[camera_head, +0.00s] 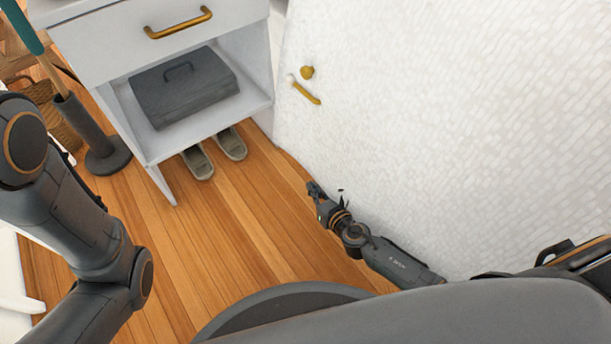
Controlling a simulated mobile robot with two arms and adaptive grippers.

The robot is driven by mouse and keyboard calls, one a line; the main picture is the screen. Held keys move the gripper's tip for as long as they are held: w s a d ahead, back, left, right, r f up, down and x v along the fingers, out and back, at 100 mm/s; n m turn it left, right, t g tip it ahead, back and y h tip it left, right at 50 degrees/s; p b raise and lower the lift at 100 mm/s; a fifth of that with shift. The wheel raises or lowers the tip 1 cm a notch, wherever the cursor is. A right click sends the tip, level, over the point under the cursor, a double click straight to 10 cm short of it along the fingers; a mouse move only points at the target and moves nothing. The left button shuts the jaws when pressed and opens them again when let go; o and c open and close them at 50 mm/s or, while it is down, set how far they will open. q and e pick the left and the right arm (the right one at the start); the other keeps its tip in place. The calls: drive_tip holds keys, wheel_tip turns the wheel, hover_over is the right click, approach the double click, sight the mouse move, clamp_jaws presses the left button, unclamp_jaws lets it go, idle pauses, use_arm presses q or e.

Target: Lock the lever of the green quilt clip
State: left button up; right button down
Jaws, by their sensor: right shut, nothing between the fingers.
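I see no green clip. A small gold-yellow round piece (307,72) and a gold-yellow bar (306,92) with a pale end sit on the edge of the white quilt (450,110). I cannot tell whether they are parts of one clip. My right gripper (312,188) is shut and empty, low beside the quilt's side, well below the gold pieces in the picture and apart from them. My left arm shows at the left edge, but its gripper is out of view.
A white nightstand (95,45) with a gold drawer handle stands left of the quilt. A grey box (185,88) lies on its shelf, and slippers (198,161) lie under it. A dark stand (105,155) is further left. The wooden floor (230,230) between is clear.

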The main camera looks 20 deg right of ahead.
drive_tip(key=s, duration=0.1)
drive_tip(key=s+f, duration=0.1)
drive_tip(key=s+b, duration=0.1)
drive_tip(key=shift+d+f, duration=0.3)
drive_tip(key=shift+f, duration=0.05)
